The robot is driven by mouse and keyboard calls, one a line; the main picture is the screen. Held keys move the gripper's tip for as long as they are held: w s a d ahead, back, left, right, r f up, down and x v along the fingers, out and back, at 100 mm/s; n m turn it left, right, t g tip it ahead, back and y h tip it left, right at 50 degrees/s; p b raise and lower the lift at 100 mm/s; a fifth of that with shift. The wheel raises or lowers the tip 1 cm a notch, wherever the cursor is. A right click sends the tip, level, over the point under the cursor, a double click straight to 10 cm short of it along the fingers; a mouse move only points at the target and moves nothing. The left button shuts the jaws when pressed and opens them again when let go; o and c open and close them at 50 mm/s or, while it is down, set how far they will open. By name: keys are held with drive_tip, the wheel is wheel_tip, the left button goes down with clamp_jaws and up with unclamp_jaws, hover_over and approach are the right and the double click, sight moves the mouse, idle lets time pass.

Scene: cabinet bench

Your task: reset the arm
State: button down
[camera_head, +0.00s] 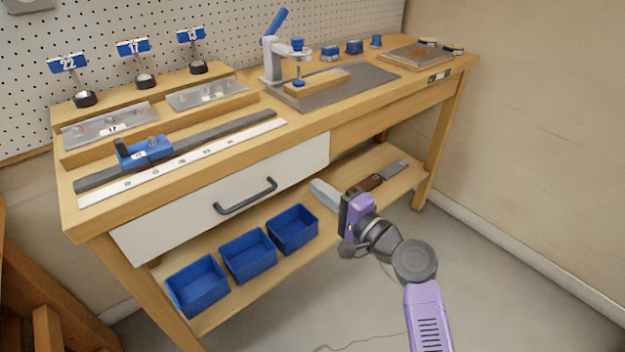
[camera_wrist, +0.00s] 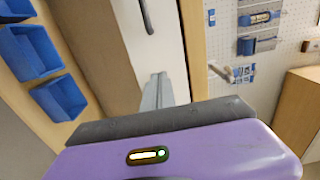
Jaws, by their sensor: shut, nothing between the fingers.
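My gripper (camera_head: 318,186) is held out in front of the bench, to the right of the white drawer front. Its pale grey fingers are shut and hold nothing. In the wrist view the closed fingers of my gripper (camera_wrist: 157,82) point toward the bench, with the white drawer front (camera_wrist: 152,45) beyond them. In the head view the drawer front (camera_head: 220,199) looks flush with the bench, and its black handle (camera_head: 246,197) is left of my gripper, apart from it.
Three blue bins (camera_head: 248,255) stand on the lower shelf, left of my gripper. A brown and grey tool (camera_head: 372,182) lies on the shelf behind my wrist. The bench top holds a blue clamp (camera_head: 145,152), number signs (camera_head: 133,48) and a grey mat (camera_head: 365,80). The floor at right is mostly clear.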

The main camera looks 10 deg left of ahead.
drive_tip(key=v, duration=0.6)
drive_tip(key=shift+d+p, duration=0.25)
drive_tip(key=shift+p, duration=0.15)
drive_tip(key=d+t+h, duration=0.4)
drive_tip(key=d, duration=0.2)
drive_tip(key=s+d+f+n+t+h, duration=0.2)
drive_tip(key=s+d+f+t+h, duration=0.3)
drive_tip(key=s+d, duration=0.55)
drive_tip(key=s+d+r+n+g+h, duration=0.1)
drive_tip(key=s+d+n+g+h, duration=0.25)
drive_tip(key=s, duration=1.35)
drive_tip(key=s+d+n+g+h, duration=0.2)
drive_tip(key=s+d, duration=0.3)
drive_tip(key=s, duration=1.2)
wheel_tip(320, 180, up, 18)
drive_tip(key=p, duration=1.8)
drive_tip(key=shift+s, duration=0.2)
